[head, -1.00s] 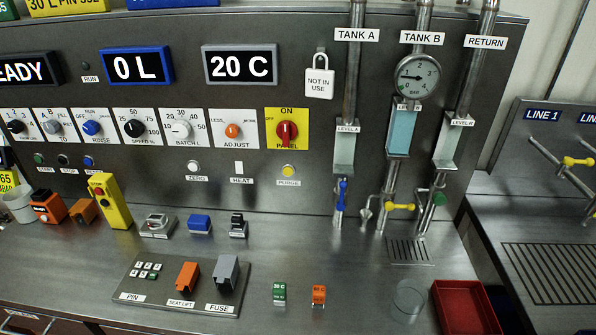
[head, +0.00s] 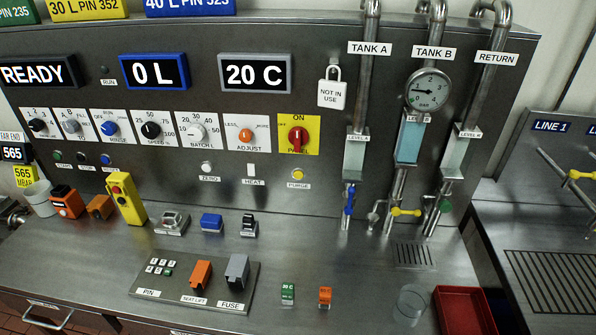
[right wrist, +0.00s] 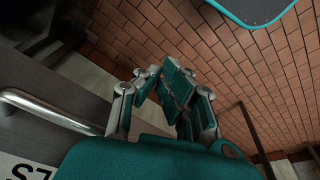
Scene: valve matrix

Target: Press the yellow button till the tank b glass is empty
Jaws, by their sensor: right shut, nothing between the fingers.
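The yellow PURGE button (head: 297,175) sits on the upright panel, above its label and below the red PANEL knob (head: 297,139). The TANK B glass (head: 409,140) is under the round gauge (head: 428,90) and shows blue liquid over most of its height. A valve with a yellow handle (head: 406,212) is on the pipe below it. My right gripper (right wrist: 178,85) shows in the right wrist view, shut and empty, over a brick floor beside a metal handle. It is away from the panel. Neither gripper shows in the head view.
Displays read READY (head: 38,73), 0 L (head: 154,71) and 20 C (head: 254,73). A yellow control box (head: 127,198), a keypad plate (head: 190,293), a clear glass (head: 410,305) and a red tray (head: 463,312) are on the counter.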

